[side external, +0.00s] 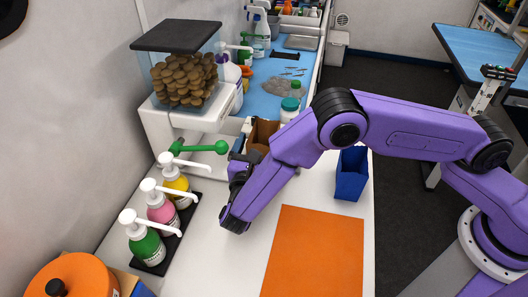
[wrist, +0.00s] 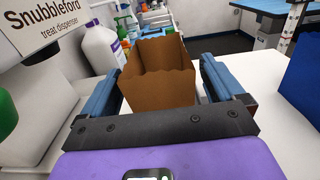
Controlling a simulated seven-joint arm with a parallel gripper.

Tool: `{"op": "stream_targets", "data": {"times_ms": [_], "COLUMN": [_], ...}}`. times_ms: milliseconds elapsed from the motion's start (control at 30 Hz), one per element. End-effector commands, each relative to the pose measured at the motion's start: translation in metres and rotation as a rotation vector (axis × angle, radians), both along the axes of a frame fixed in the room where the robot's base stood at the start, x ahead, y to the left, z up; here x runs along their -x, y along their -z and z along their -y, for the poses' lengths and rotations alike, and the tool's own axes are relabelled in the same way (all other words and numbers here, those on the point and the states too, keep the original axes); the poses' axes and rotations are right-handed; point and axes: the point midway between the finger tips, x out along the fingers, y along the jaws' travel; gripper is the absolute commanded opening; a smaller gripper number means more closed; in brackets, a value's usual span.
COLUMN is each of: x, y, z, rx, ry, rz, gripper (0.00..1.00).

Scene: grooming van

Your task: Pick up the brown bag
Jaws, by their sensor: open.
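The brown bag (wrist: 158,88) stands upright with an open, jagged top in the wrist view. It is between the two blue fingers of my gripper (wrist: 161,66), one finger on each side. The fingers are open; a gap shows at the right side, and I cannot tell whether the left finger touches. In the side external view, the bag (side external: 263,131) shows only in part behind my purple arm, and my gripper (side external: 245,142) is beside the treat dispenser, its fingers partly hidden.
The white treat dispenser (side external: 205,116) with a green lever (side external: 200,148) stands close on the left. Several pump bottles (side external: 163,210) stand in a black tray. A blue bin (side external: 351,175) stands to the right. An orange mat (side external: 315,252) lies bare in front.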

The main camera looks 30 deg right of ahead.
Motion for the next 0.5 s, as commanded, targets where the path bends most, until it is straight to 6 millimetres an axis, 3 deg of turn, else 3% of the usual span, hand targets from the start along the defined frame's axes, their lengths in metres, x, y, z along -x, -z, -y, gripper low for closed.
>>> {"op": "stream_targets", "data": {"times_ms": [200, 500], "x": [-0.017, -0.020], "y": [0.000, 0.000], "z": [0.018, 0.020], "rx": [-0.001, -0.001], "ry": [0.000, 0.000], "rz": [-0.001, -0.001], "gripper": [0.95, 0.95]}}
